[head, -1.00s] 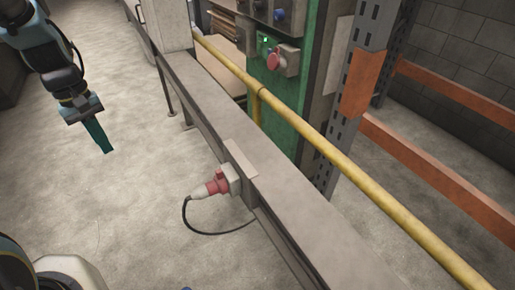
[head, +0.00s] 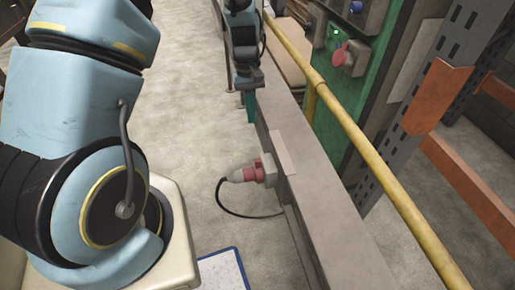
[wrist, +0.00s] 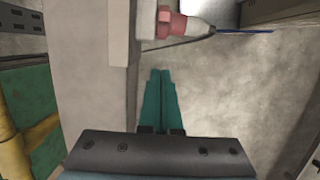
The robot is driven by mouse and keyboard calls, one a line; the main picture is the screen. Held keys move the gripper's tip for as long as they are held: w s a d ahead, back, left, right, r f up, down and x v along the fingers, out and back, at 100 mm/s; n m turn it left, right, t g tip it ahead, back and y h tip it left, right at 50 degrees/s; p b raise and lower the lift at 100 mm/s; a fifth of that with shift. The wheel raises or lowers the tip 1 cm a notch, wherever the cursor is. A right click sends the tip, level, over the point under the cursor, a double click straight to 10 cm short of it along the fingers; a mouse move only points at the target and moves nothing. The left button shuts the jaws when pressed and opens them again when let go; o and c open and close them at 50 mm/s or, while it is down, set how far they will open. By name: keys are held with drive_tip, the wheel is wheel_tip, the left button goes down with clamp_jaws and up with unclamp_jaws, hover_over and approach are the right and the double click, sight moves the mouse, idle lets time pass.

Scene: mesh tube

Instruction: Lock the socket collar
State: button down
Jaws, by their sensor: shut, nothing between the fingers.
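The red socket collar (head: 255,175) sits where a white plug (head: 236,176) meets the socket box on the side of a grey beam. A black cable hangs from the plug in a loop. In the wrist view the red collar (wrist: 170,25) is at the top, with the white plug (wrist: 198,28) to its right. My gripper (head: 248,104) is beyond the plug, beside the beam, partly hidden behind my wrist. In the wrist view my gripper (wrist: 160,75) has its teal fingers together and empty, pointing toward the collar and apart from it.
The grey beam (head: 325,205) runs along the right of the plug. A blue-edged white board (head: 222,270) lies on the floor. Floor left of the beam is open.

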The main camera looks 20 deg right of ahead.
sight(258, 163)
drive_tip(key=s+f+p, duration=0.4)
drive_tip(key=s+f, duration=0.2)
drive_tip(key=f, duration=0.3)
drive_tip(key=shift+a, duration=0.45)
drive_tip(key=shift+s, duration=0.1)
